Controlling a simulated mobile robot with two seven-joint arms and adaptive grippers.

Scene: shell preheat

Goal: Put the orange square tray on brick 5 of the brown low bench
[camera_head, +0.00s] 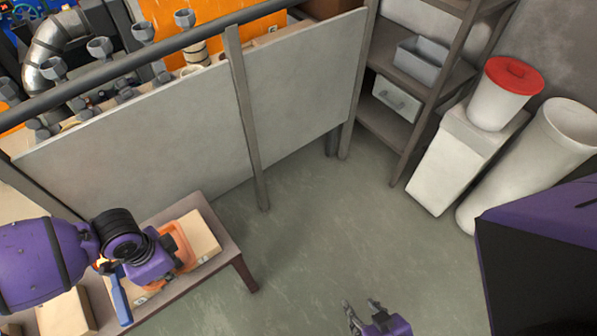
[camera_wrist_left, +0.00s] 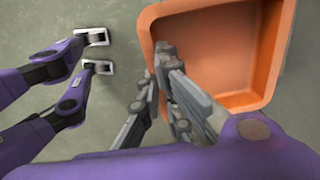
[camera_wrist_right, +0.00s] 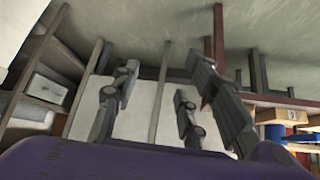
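The orange square tray (camera_head: 185,246) is at my left gripper, over the brown low bench (camera_head: 215,226) in the head view; the arm hides much of it. In the left wrist view the tray (camera_wrist_left: 232,60) shows its open inside. My left gripper (camera_wrist_left: 158,62) has its fingertips close together at the tray's left wall, shut on it. I cannot tell whether the tray touches the bench. A tan brick (camera_head: 199,232) lies on the bench beside the tray. Small labels there are unreadable, so brick 5 cannot be told. My right gripper (camera_head: 364,306) is open and empty; its spread fingers show in the right wrist view (camera_wrist_right: 163,65).
Another tan block (camera_head: 66,314) and a blue object (camera_head: 120,300) are at the bench's near left. A grey panel (camera_head: 150,150) stands behind the bench. Shelves (camera_head: 430,75), a red-lidded bucket (camera_head: 497,103) and white bins are at right. The middle floor (camera_head: 330,225) is clear.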

